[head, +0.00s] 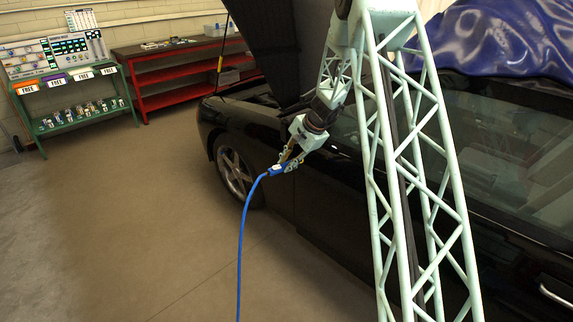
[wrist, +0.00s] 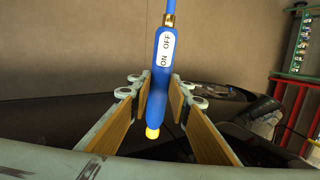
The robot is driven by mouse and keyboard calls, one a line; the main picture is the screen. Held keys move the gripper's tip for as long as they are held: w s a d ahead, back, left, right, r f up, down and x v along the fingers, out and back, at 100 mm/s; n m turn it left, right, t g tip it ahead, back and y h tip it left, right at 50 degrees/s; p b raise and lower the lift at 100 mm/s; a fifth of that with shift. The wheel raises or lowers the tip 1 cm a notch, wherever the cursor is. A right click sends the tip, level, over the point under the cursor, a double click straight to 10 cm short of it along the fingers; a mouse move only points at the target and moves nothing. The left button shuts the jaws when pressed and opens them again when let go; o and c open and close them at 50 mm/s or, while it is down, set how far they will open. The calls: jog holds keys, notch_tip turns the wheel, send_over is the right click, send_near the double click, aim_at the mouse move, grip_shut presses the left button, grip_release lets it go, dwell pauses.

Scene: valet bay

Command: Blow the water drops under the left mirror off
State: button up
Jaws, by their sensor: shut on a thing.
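My gripper (head: 289,160) is shut on a blue air blow tool (head: 279,169) beside the black car's side. In the wrist view, the tool (wrist: 164,76) sits between my gripper's (wrist: 158,92) tan-padded fingers. It has a white label reading ON and OFF and a yellow end (wrist: 152,134). A brass fitting (wrist: 169,20) joins it to a blue hose (head: 241,235), which hangs down in the head view. I cannot make out the left mirror or any water drops; my arm covers part of the car's side.
The black car (head: 325,190) has its hood (head: 275,40) raised, and a blue cover (head: 490,38) lies over its roof. A green stand (head: 85,117) and a red shelf unit (head: 175,77) stand along the wall. The floor left of the car is clear.

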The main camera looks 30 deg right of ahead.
jog(key=s+d+f+b, duration=0.1)
jog(key=s+d+b, duration=0.1)
jog(key=s+b, duration=0.3)
jog(key=shift+s+d+b, duration=0.2)
jog(key=shift+s+b, duration=0.2)
jog(key=shift+s, duration=1)
dwell(2.2)
jog(key=s+d+f, duration=0.1)
jog(key=s+d, duration=0.1)
jog(key=s, duration=0.5)
jog(key=shift+s+d+f, duration=0.15)
jog(key=shift+s+d, duration=0.05)
jog(key=shift+s, duration=0.2)
dwell(2.8)
